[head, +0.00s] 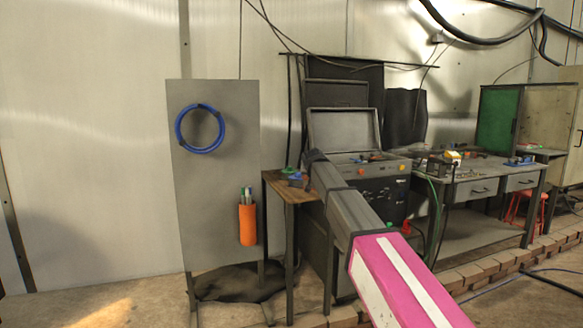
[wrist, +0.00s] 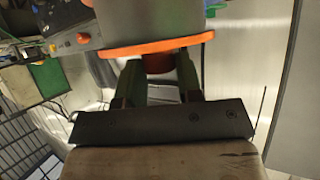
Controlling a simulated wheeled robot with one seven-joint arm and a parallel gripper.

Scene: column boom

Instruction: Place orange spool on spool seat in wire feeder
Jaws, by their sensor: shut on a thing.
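The orange spool (wrist: 158,47) shows in the wrist view as a curved orange flange edge with a darker core below it. My gripper (wrist: 158,72) is shut on that core, with one dark green finger on each side. In the head view the open-lidded box on the dark machine (head: 343,130) appears to be the wire feeder. My arm reaches up to its left front side, and the arm hides my fingers and the spool there. The spool seat cannot be made out. Part of a grey machine panel with orange knobs (wrist: 82,38) shows at the wrist view's upper left.
A small side table (head: 280,184) with blue and green items stands left of the machine. A grey panel (head: 215,227) carries a blue ring (head: 200,129) and an orange holder (head: 247,224). A workbench (head: 477,187) stands at right. Cables hang above.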

